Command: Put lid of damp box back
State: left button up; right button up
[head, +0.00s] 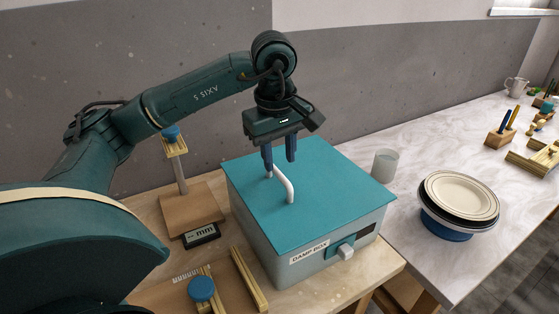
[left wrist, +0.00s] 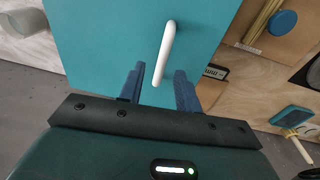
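The damp box (head: 318,251) is a grey box with a label and a latch on its front. Its teal lid (head: 325,190) lies flat on top and appears to cover the whole opening. A white bar handle (head: 283,186) rises from the lid; it also shows in the left wrist view (left wrist: 164,52). My left gripper (head: 279,163) is above the lid, pointing down, by the far end of the handle. Its blue fingers are apart and empty. In the left wrist view the handle lies ahead of the open fingers (left wrist: 160,88). My right gripper is not in view.
A gauge stand (head: 192,215) with an mm display (head: 201,236) stands left of the box. Wooden strips and a blue knob (head: 202,289) lie in front. Right of the box are a cup (head: 385,164) and stacked plates (head: 460,196). A grey wall is behind.

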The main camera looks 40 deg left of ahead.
pick_arm(q)
notch_tip(320, 180, up, 10)
jog(key=s+p, duration=0.1)
jog(key=p, duration=0.1)
jog(key=shift+d, duration=0.15)
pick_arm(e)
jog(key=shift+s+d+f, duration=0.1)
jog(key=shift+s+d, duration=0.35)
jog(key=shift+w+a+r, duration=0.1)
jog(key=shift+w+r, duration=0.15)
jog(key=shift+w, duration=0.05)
